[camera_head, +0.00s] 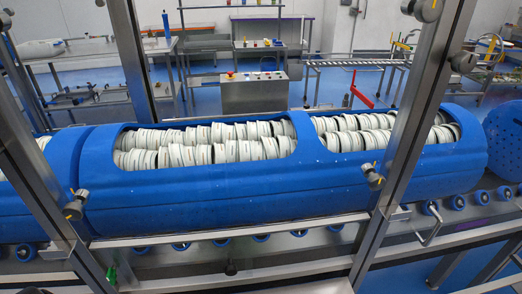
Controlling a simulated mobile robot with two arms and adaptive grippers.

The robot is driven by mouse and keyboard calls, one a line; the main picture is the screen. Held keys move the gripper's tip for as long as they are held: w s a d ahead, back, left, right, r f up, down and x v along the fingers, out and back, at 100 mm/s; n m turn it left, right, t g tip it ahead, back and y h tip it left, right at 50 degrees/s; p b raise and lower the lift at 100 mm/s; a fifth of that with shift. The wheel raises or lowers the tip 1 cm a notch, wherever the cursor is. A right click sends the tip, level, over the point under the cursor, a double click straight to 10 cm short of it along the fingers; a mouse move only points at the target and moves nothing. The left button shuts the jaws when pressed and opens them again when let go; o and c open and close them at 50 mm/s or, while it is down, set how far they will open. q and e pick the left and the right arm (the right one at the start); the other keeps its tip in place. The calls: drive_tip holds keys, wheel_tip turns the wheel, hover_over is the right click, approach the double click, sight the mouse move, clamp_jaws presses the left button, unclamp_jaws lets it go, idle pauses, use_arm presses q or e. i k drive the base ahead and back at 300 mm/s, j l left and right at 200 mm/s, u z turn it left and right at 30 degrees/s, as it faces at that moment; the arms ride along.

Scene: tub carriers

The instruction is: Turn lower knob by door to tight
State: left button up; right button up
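A metal-framed clear door or guard stands in front of me, with a metal handle (432,228) at the lower right. A grey and black knob (373,176) sits low on the slanted right post (405,125), to the left of the handle. A similar knob (75,204) sits low on the left post (35,165). Two more knobs show at the upper right, one at the top edge (426,9) and one below it (463,62). Whether any knob is tight or loose cannot be told. Neither of my grippers is in view.
Behind the frame, blue tub carriers (210,205) hold rows of white tubs (200,150) on a roller conveyor. A horizontal metal bar (230,230) crosses in front. A control box (254,92) and work tables stand farther back on a blue floor.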

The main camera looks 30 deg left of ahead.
sight(74, 210)
drive_tip(key=l+u, duration=0.15)
drive_tip(key=u, duration=2.05)
drive_tip(key=j, duration=0.1)
